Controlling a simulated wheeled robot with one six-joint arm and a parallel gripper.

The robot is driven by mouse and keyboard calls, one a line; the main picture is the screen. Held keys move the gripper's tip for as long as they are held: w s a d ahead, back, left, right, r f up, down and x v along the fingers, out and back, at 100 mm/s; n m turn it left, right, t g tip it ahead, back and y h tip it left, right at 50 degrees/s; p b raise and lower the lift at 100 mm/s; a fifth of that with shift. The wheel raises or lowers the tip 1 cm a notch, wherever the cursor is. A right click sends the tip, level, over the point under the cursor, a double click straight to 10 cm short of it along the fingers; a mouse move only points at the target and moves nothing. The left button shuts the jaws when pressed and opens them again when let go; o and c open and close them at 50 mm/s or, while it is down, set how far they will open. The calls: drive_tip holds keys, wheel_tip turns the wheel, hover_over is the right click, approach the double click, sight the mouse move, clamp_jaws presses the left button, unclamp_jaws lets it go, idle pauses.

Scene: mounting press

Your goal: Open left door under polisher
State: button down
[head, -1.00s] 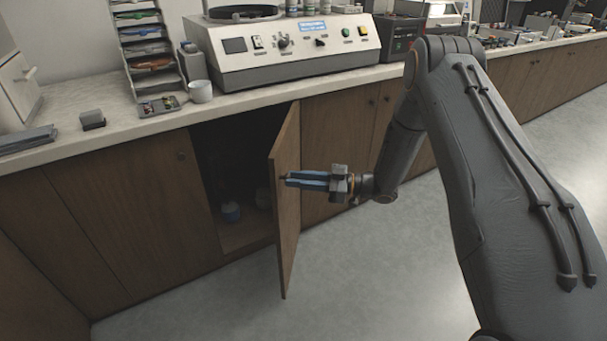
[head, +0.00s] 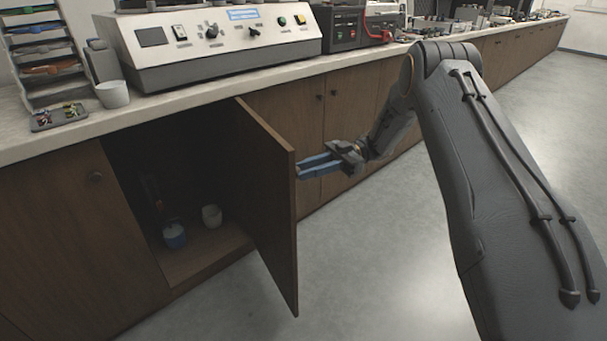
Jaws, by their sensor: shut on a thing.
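The left door (head: 268,205) under the polisher (head: 215,40) is a brown wooden panel. It stands swung out from the cabinet, hinged at its right side, with its inner face turned towards the dark opening. My gripper (head: 302,170) is on the outer side of the door, near its free edge. Its blue fingers are shut at the door's knob, which is mostly hidden by the door edge and the fingertips.
Inside the cabinet are a blue-and-white container (head: 174,237) and a pale cup (head: 211,217). A closed door (head: 60,240) lies left of the opening. The counter (head: 150,106) holds a white cup (head: 113,94) and a small tray (head: 58,117). Clear floor (head: 380,260) lies in front.

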drive_tip(key=shift+w+d+r, duration=0.1)
drive_tip(key=shift+d, duration=0.05)
drive_tip(key=c, duration=1.5)
unclamp_jaws()
